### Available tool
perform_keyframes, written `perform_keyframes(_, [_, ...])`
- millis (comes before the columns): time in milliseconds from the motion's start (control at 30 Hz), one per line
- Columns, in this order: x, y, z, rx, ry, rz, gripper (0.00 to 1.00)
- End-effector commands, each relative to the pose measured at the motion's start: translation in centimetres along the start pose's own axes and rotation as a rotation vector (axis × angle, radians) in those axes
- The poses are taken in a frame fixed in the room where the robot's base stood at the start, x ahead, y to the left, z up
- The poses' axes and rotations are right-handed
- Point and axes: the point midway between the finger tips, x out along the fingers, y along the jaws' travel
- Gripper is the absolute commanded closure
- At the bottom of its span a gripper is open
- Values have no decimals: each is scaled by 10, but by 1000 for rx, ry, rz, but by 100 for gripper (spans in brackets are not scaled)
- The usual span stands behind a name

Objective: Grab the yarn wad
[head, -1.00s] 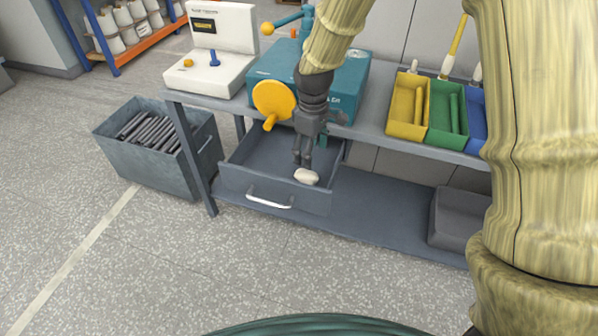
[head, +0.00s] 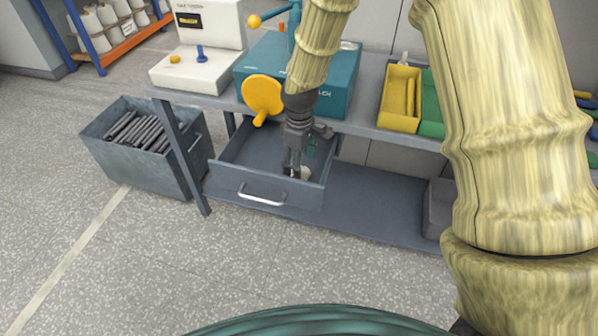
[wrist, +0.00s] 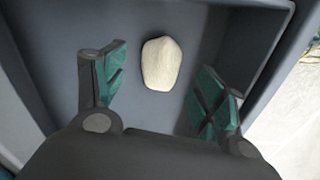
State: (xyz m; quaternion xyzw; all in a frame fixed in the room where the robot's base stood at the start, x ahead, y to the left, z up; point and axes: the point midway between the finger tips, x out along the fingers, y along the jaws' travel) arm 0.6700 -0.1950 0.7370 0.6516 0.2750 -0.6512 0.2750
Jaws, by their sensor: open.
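The yarn wad (wrist: 161,63) is a small cream lump lying on the floor of the open grey drawer (head: 263,190). In the head view the yarn wad (head: 304,173) is partly hidden behind my gripper (head: 293,172), near the drawer's front right corner. In the wrist view my gripper (wrist: 160,95) is open, with one teal-padded finger to the left and one to the right. The wad shows between and beyond the fingertips, with clear gaps on both sides. Nothing is held.
The drawer walls (wrist: 275,60) rise close around my gripper. A bench (head: 350,128) with a teal machine (head: 338,85) and a yellow crank (head: 262,95) stands above and behind. A grey bin (head: 150,160) of dark rods stands left. The floor in front is clear.

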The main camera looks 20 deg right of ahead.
Motion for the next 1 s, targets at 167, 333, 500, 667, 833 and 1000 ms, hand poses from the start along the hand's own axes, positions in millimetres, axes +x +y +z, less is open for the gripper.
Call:
perform_keyframes(167, [24,-1,0,1,-2,-1,29])
perform_keyframes(333, [35,-1,-1,1,0,0,29])
perform_keyframes(500, [35,-1,-1,1,0,0,29])
perform_keyframes(667, [35,-1,-1,1,0,0,52])
perform_keyframes(833, [35,-1,-1,1,0,0,64])
perform_keyframes(1000, [35,-1,-1,1,0,0,64])
